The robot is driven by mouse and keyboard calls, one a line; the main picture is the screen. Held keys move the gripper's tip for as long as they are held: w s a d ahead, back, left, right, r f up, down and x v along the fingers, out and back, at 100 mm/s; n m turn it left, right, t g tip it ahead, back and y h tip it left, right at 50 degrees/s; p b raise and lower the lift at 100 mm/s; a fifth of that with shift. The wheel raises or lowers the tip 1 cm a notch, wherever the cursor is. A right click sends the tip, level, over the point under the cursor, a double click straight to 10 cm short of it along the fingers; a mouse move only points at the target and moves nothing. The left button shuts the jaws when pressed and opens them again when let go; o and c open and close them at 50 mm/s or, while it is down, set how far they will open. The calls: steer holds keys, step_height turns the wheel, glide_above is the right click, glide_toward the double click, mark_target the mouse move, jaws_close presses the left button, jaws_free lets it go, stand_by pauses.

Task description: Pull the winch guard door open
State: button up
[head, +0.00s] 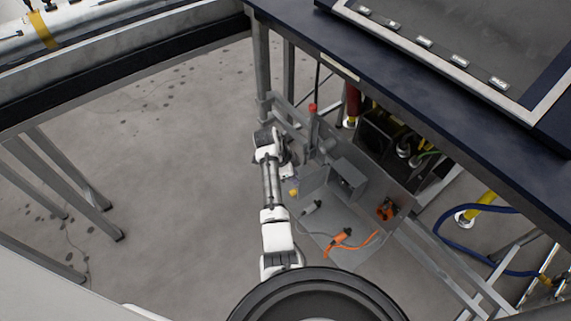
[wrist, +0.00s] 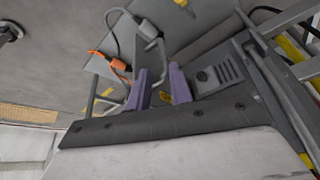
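A grey metal panel, which looks like the winch guard door (head: 313,182), stands at the grey winch unit under the dark bench. In the wrist view, a bent grey bar handle (wrist: 155,62) rises close to my fingers. My gripper (wrist: 160,88) has two purple fingers, spread apart with a gap between them. In the head view, my arm reaches to the left side of the unit, and the fingertips are hard to make out.
An orange tool or cable (head: 345,241) lies on the grey plate in front of the unit. The dark bench (head: 400,95) overhangs it at the right. A red-topped post (head: 312,120) stands behind. A blue hose (head: 455,238) loops at the right. Open floor (head: 170,170) lies at the left.

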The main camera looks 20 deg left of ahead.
steer(key=v, duration=0.9)
steer(key=shift+a+r, duration=0.15)
steer(key=shift+r, duration=0.05)
steer(key=shift+s, duration=0.1)
